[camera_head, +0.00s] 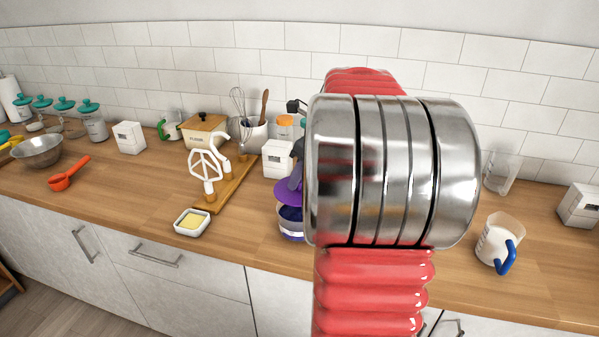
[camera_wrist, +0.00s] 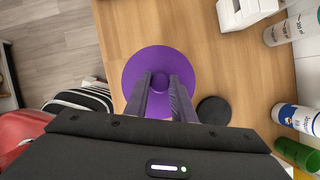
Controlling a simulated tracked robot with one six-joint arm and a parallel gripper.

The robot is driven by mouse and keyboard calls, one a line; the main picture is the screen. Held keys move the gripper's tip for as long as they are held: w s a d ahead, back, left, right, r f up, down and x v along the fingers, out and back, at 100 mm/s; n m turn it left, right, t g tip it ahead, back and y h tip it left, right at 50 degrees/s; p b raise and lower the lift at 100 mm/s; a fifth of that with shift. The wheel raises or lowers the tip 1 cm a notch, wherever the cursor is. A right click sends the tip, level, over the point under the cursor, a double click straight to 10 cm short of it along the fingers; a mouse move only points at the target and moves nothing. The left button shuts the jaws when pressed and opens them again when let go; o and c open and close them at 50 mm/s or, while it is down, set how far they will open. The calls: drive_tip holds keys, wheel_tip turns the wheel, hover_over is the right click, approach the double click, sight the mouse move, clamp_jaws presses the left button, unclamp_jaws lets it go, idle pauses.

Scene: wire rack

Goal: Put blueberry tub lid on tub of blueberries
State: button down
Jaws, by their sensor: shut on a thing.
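The purple blueberry tub lid (camera_head: 287,191) is held by my gripper in the head view, tilted just above the tub. In the wrist view the round lid (camera_wrist: 136,72) lies under the two fingers, and my gripper (camera_wrist: 162,82) is shut on its small central knob. The clear tub of blueberries (camera_head: 291,224) stands on the counter near its front edge, with dark contents and a pale label. My arm covers its right part. The tub does not show in the wrist view, where the lid covers that spot. Any contact between lid and tub is unclear.
A butter dish (camera_head: 192,222) and wooden board (camera_head: 231,185) stand left of the tub. A white box (camera_head: 277,157) is behind it. A measuring jug (camera_head: 499,243) stands to the right. A dark disc (camera_wrist: 214,110) lies right of the lid in the wrist view.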

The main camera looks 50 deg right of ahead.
sight(300, 190)
drive_tip(key=shift+f, duration=2.15)
drive_tip(key=shift+f, duration=0.75)
idle(1.7)
idle(0.3)
drive_tip(key=c, duration=1.1)
unclamp_jaws()
drive_tip(key=shift+r, duration=0.1)
drive_tip(key=shift+v, duration=3.4)
